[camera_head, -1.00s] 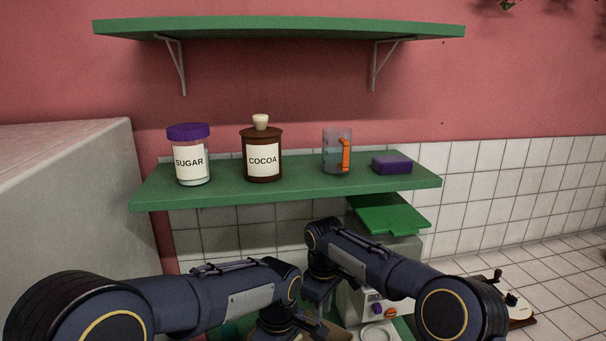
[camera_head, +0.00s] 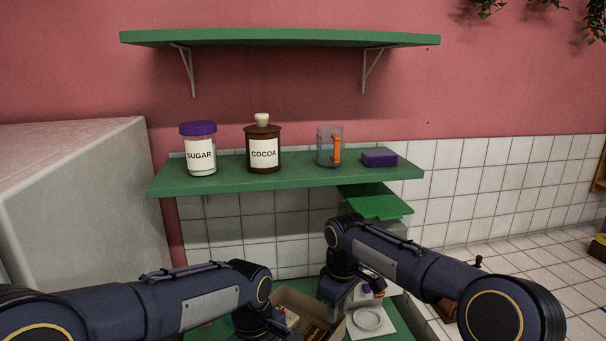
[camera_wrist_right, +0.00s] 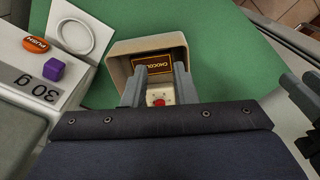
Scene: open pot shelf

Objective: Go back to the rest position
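My right gripper (camera_wrist_right: 159,72) is open in the right wrist view, its two grey fingers apart above an open cardboard box. No object is clearly held between them. A white item with a red top (camera_wrist_right: 159,98) shows between the fingers, lower down. In the head view my right arm comes in from the right, its gripper mostly hidden behind the arm links. My left arm comes in from the left, its hand low and partly cut off. Two dark prongs at the right edge of the right wrist view look like my left gripper (camera_wrist_right: 301,82), spread apart and empty.
The box (camera_head: 292,294) holds a chocolate packet (camera_wrist_right: 153,67). A scale with a round plate (camera_head: 369,318) and purple cube (camera_wrist_right: 54,69) stands beside it. The green shelf (camera_head: 290,180) carries a sugar jar (camera_head: 200,150), cocoa jar (camera_head: 264,153), measuring cup (camera_head: 327,148) and purple sponge (camera_head: 379,158).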

